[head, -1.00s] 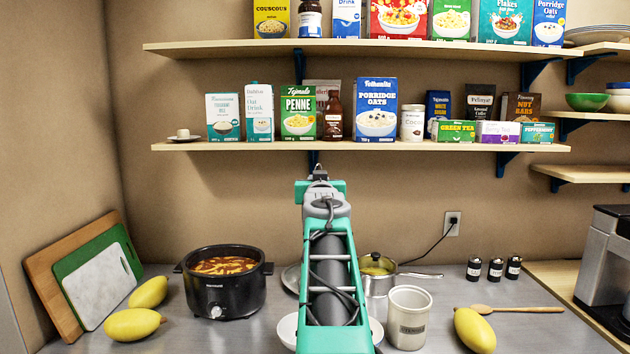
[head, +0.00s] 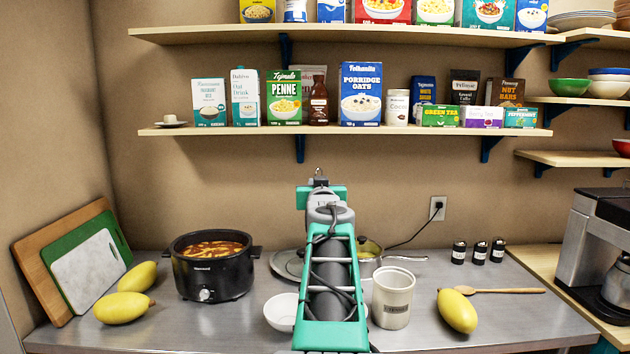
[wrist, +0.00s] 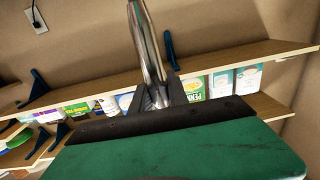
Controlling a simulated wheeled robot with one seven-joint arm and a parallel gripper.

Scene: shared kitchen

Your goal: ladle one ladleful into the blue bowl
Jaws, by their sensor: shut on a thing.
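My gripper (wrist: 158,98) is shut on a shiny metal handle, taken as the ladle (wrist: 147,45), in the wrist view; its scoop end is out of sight. In the head view my arm hides the gripper. A black slow cooker (head: 212,284) with red-brown stew (head: 212,248) stands on the counter, left of my arm. A saucepan (head: 368,262) with yellowish food is partly behind my arm. A blue bowl (head: 609,71) sits on a pale bowl on the right shelf. A white bowl (head: 280,312) on the counter is partly hidden by my arm; no blue shows on it.
A labelled canister (head: 393,297) stands right of my arm. A yellow fruit (head: 457,310) and a wooden spoon (head: 490,291) lie farther right. Two more fruits and leaning cutting boards (head: 85,262) are at left. Shelves with packages (head: 360,93) span the wall above. A coffee machine (head: 595,245) is at right.

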